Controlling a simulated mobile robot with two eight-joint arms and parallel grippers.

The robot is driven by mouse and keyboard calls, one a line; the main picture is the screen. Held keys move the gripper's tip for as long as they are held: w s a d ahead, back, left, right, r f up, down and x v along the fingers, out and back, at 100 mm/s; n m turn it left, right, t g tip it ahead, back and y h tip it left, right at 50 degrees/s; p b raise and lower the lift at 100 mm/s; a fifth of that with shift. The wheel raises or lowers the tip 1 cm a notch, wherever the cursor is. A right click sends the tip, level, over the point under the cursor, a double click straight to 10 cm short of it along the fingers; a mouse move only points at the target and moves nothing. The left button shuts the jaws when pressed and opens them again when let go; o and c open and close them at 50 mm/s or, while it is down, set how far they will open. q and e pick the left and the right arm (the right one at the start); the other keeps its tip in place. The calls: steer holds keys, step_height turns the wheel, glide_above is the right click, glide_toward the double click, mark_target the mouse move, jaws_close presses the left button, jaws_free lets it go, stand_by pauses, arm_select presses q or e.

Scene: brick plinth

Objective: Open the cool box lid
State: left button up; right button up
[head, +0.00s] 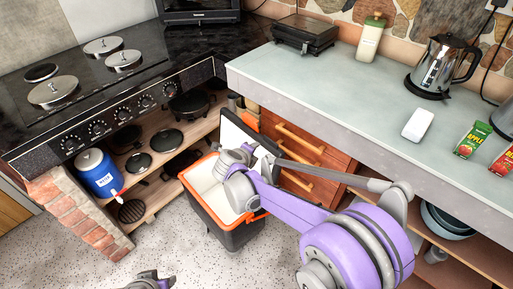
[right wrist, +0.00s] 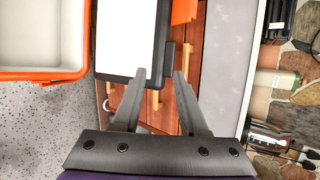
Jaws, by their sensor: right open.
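The cool box (head: 232,237) stands on the floor, with a dark body, orange rim and white inside. Its lid (head: 232,130) is up, standing open at the box's back right, with a white inner face and black edge. In the right wrist view the lid (right wrist: 127,35) lies beside the box's open top (right wrist: 42,40). My right gripper (right wrist: 160,80) is open and empty, its fingers by the lid's black corner; contact cannot be told. In the head view my right wrist hides part of box and lid. Only a piece of my left arm shows at the bottom edge.
Wooden drawers (head: 305,150) stand close behind the lid, under the grey worktop (head: 330,90). A hob (head: 90,75) and a shelf with pans (head: 150,165) and a blue canister (head: 98,173) are at left. Speckled floor (head: 185,255) is free in front.

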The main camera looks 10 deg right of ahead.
steer(key=shift+v, duration=1.5)
steer(key=s+r+n+t+y+p, duration=0.3)
steer(key=r+n+t+y+p, duration=0.3)
steer(key=r+n, duration=1.05)
steer(key=s+a+n+g+y+p, duration=0.1)
steer(key=s+n+g+y+p, duration=0.5)
steer(key=s, duration=1)
steer(key=s+d+f+n+g+h+b, duration=0.1)
steer(key=s+d+f+n+g+h, duration=0.2)
steer(key=s, duration=1)
steer(key=d+f+n+h, duration=0.2)
steer(key=d+f+h, duration=0.1)
steer(key=d+f, duration=0.1)
steer(key=shift+d+g, duration=0.4)
steer(key=shift+d, duration=0.3)
